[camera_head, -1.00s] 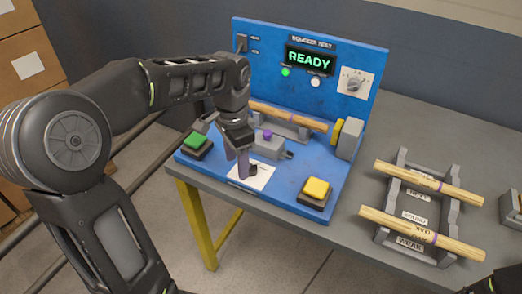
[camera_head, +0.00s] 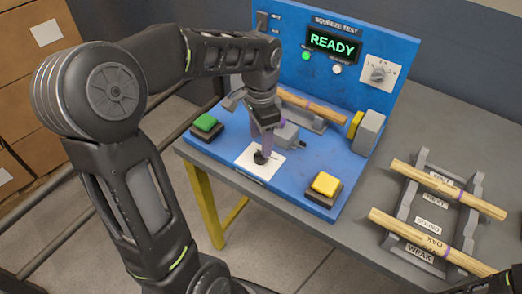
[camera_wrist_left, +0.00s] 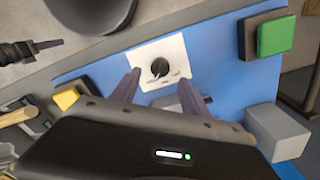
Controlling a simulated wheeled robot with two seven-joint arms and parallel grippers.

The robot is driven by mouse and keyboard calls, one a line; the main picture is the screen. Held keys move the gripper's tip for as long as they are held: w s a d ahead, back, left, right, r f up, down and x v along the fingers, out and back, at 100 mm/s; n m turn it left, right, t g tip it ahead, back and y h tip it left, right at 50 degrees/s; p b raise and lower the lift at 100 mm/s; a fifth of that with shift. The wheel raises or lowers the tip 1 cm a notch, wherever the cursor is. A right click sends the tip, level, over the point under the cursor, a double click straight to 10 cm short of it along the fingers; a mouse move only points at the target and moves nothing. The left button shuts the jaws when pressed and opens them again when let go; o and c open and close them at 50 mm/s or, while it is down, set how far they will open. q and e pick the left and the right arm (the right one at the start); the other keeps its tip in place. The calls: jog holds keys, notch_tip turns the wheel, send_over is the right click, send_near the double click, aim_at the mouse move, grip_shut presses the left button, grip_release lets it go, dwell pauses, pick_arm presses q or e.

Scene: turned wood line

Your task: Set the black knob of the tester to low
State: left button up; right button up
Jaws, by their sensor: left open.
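The black knob (camera_head: 261,157) sits on a white plate (camera_head: 247,162) at the front of the tester's blue base (camera_head: 290,175). It also shows in the left wrist view (camera_wrist_left: 159,67), where small marks on the plate lie along its lower side. They are too small to read, and I cannot tell the knob's setting. My left gripper (camera_head: 264,148) points down over the knob, its purple fingers partly hiding it. In the left wrist view its open fingers (camera_wrist_left: 160,79) stand either side of the knob, apart from it.
A green button (camera_head: 206,122) and a yellow button (camera_head: 326,184) flank the plate. A dial (camera_head: 378,74) is on the upright panel, whose display (camera_head: 333,45) reads READY. A rack (camera_head: 405,200) with wooden rods stands right on the grey table.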

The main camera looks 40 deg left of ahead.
aim_at(260, 156)
pick_arm(q)
notch_tip(260, 156, down, 6)
jog(key=shift+r, duration=0.25)
grip_shut()
dwell(0.6)
